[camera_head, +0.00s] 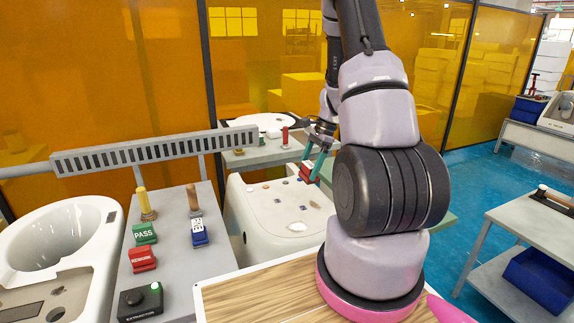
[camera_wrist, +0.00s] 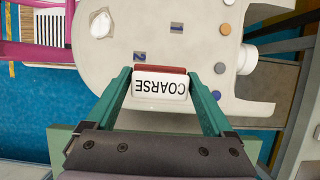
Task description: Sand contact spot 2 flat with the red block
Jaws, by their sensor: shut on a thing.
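My gripper (camera_wrist: 160,82) is shut on the red block (camera_wrist: 160,69), held between its two green fingers. The block's white face reads COARSE upside down in the wrist view. In the head view my gripper (camera_head: 316,160) holds the red block (camera_head: 306,174) over the far right part of the white toilet body (camera_head: 255,232). In the wrist view contact spot 2 (camera_wrist: 140,57), a small grey patch marked 2, lies just beyond the block on the pale toilet body (camera_wrist: 205,55). I cannot tell whether the block touches the surface. In the head view the spot's number is too small to read.
A patch marked 1 (camera_wrist: 176,29) and several small discs lie on the toilet body. Left are a green PASS block (camera_head: 144,234), a red REWORK block (camera_head: 142,260), an extractor box (camera_head: 140,302) and another white toilet (camera_head: 60,250). A slotted rail (camera_head: 155,150) runs behind.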

